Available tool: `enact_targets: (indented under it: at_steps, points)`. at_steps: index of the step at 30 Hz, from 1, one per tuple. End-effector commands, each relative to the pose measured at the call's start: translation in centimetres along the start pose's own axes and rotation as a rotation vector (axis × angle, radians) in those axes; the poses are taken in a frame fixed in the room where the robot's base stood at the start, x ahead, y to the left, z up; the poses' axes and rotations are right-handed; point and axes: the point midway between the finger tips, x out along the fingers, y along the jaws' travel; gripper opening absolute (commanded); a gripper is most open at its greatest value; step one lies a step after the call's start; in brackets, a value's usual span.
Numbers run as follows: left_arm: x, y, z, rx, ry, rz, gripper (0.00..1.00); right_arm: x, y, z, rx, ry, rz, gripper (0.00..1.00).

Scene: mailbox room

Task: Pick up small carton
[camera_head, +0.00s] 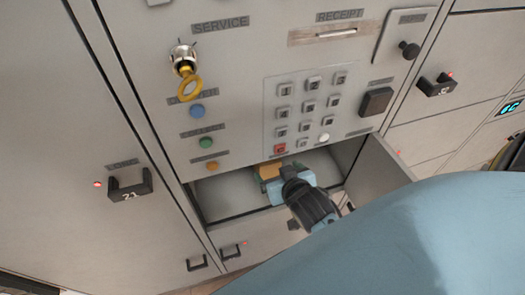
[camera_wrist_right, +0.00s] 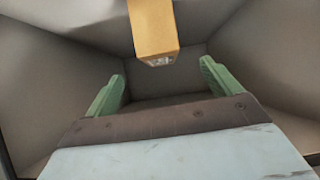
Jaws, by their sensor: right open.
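The small carton (camera_head: 268,170) is an orange-tan box inside an open compartment below the keypad. In the head view, my right gripper hides part of it. In the right wrist view, the carton (camera_wrist_right: 153,28) shows at the top centre, with a small pale label on its near end. My right gripper (camera_head: 285,184) reaches into the compartment opening, close to the carton. Its two green fingers (camera_wrist_right: 160,85) are apart with nothing between them, and the carton lies beyond their tips. My left gripper is not in view.
The compartment (camera_head: 225,192) has grey walls close around the gripper, and its open door (camera_head: 385,180) stands at the right. Above are a keypad (camera_head: 310,110) and a key (camera_head: 188,87) in a lock.

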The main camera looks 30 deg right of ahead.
Motion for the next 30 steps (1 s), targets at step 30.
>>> enact_targets:
  at_steps: [30]
  points:
    - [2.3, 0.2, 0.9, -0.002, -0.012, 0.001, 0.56, 11.8, 0.5, -3.5, 0.029, 0.075, 0.016, 0.90]
